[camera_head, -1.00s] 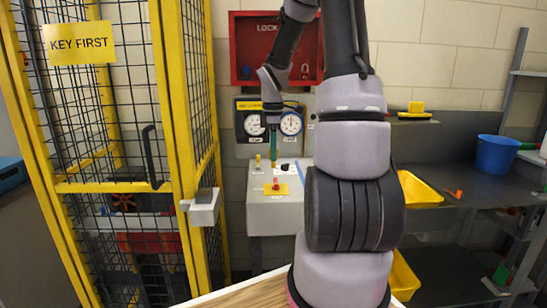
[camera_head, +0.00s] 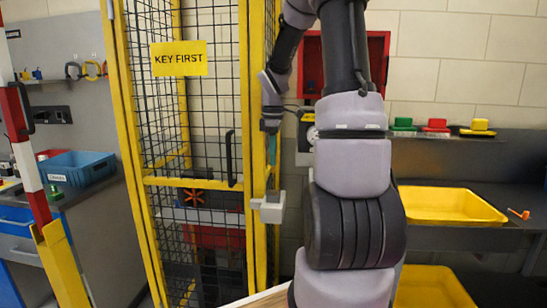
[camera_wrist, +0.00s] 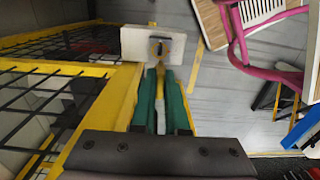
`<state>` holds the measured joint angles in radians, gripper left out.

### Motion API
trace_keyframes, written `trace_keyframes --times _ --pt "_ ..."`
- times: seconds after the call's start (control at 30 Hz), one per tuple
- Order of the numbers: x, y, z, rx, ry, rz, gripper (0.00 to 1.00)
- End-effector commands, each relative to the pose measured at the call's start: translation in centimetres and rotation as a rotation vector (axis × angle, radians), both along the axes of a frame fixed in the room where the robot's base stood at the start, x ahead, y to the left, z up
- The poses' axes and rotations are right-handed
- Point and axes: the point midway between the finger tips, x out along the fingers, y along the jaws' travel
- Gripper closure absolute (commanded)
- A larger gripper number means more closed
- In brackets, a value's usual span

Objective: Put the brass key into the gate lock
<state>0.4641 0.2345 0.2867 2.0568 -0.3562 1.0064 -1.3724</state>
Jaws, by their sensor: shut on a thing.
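My gripper (camera_head: 271,140) hangs pointing down above the gate lock (camera_head: 270,208), a pale box on the yellow post of the mesh gate (camera_head: 248,120). In the wrist view, the green fingers of my gripper (camera_wrist: 161,92) are shut on the brass key (camera_wrist: 160,80), a thin yellowish piece between them. The lock (camera_wrist: 133,42) lies just beyond the fingertips there, with a dark slot in its face. The key's tip points toward the slot; I cannot tell whether they touch. In the head view the key is too small to make out.
A yellow "KEY FIRST" sign (camera_head: 179,58) hangs on the gate. A red and white post (camera_head: 22,135) and a blue bin (camera_head: 78,168) are at left. A yellow tray (camera_head: 450,205) is on the right bench. A pink chair-like frame (camera_wrist: 240,40) shows in the wrist view.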

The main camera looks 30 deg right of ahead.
Motion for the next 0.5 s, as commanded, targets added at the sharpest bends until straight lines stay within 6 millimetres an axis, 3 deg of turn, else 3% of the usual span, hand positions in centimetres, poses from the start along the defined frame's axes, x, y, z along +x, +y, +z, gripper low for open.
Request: trace_keyframes --times 0.17,0.5 --pt "0.0 0.0 -0.5 0.001 0.001 0.001 1.0" --pt "0.0 0.0 -3.6 0.001 0.003 0.001 1.0"
